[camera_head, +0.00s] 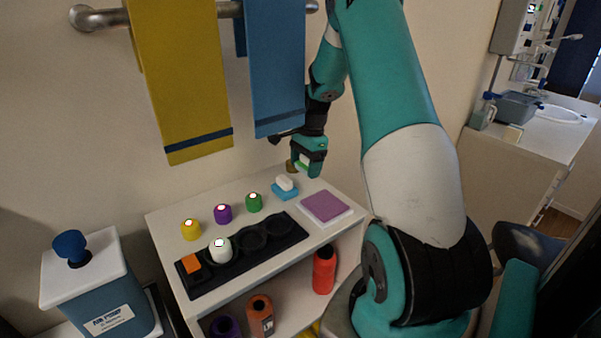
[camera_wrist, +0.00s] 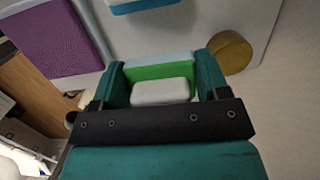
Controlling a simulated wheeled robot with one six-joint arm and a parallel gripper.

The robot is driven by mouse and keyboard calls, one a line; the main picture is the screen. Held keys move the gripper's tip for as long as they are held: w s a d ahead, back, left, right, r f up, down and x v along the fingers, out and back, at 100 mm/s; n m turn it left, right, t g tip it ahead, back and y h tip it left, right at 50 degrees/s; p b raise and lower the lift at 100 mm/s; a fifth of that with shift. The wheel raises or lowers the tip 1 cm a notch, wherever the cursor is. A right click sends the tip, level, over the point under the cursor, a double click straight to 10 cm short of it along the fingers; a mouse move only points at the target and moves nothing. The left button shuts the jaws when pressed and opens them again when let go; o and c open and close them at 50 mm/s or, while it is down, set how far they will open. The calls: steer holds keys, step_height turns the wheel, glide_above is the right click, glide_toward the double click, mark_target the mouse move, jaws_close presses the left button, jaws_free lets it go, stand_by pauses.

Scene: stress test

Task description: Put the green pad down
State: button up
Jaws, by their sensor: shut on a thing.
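The green pad (camera_wrist: 160,72), with a white block on it and a pale blue edge, sits between the fingers of my gripper (camera_wrist: 162,66) in the wrist view. My gripper is shut on it. In the head view my gripper (camera_head: 306,165) hangs over the back right of the white shelf top (camera_head: 170,215); a bit of the green pad (camera_head: 302,167) shows there. I cannot tell whether the pad touches the top. A blue pad with a white block (camera_head: 285,191) lies just left of and in front of the gripper.
A purple square pad (camera_head: 325,207) lies front right. A gold round piece (camera_wrist: 230,52) is close beside the gripper. Yellow, purple and green pots and a black tray (camera_head: 215,275) occupy the left and middle. Towels (camera_head: 185,80) hang above from a rail.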

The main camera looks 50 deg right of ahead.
step_height(320, 180, down, 2)
steer(key=shift+a+f+b, duration=0.15)
steer(key=shift+f+b, duration=0.1)
steer(key=shift+b, duration=0.35)
steer(key=shift+s+f, duration=0.25)
steer(key=shift+s, duration=0.05)
steer(key=shift+w, duration=0.1)
steer(key=shift+f, duration=0.1)
